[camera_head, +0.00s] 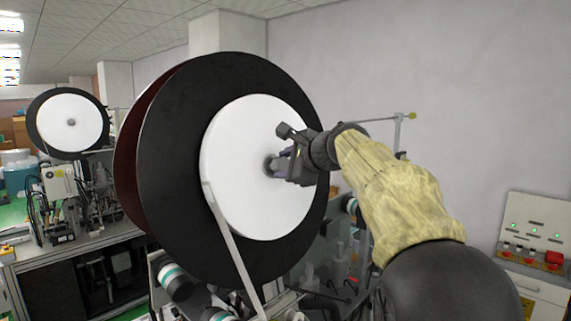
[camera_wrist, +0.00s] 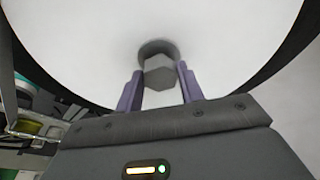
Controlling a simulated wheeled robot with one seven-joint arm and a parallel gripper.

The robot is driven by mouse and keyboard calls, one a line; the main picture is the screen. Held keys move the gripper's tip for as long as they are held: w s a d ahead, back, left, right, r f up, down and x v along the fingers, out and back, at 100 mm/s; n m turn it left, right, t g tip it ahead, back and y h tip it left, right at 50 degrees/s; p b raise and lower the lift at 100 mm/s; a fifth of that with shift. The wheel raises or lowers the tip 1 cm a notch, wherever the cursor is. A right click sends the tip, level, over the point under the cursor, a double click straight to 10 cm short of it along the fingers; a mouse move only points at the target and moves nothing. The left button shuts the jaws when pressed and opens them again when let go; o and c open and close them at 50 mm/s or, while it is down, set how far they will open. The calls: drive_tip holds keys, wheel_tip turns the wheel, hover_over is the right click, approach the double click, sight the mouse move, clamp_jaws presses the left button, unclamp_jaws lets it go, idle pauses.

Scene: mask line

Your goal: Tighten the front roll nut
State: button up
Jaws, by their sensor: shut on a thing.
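The front roll (camera_head: 262,190) is a white disc of material on a large black flange (camera_head: 185,170), standing upright in the middle of the head view. Its white face (camera_wrist: 235,50) fills most of the wrist view. The grey roll nut (camera_wrist: 160,73) sits at the centre of the white face, with a round base behind a faceted head. My gripper (camera_head: 274,165) reaches in from the right at the hub. In the wrist view, my gripper's purple fingers (camera_wrist: 160,88) stand on both sides of the nut. In the head view, my gripper hides most of the nut.
A second roll (camera_head: 68,122) stands on a machine at the far left. A red-button control panel (camera_head: 533,240) is at the right by the wall. A thin rod (camera_head: 385,119) and machine parts stand behind my arm. A pale strip (camera_head: 232,245) runs down from the front roll.

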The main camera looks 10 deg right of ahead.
drive_tip(key=o, duration=1)
drive_tip(key=b+v, duration=0.2)
drive_tip(key=v, duration=0.3)
drive_tip(key=b+v, duration=0.2)
drive_tip(key=v, duration=0.4)
drive_tip(key=b+v, duration=0.2)
drive_tip(key=v, duration=0.4)
drive_tip(key=shift+d, duration=0.35)
drive_tip(key=shift+s+a, duration=0.1)
drive_tip(key=shift+s, duration=0.05)
drive_tip(key=shift+a, duration=0.1)
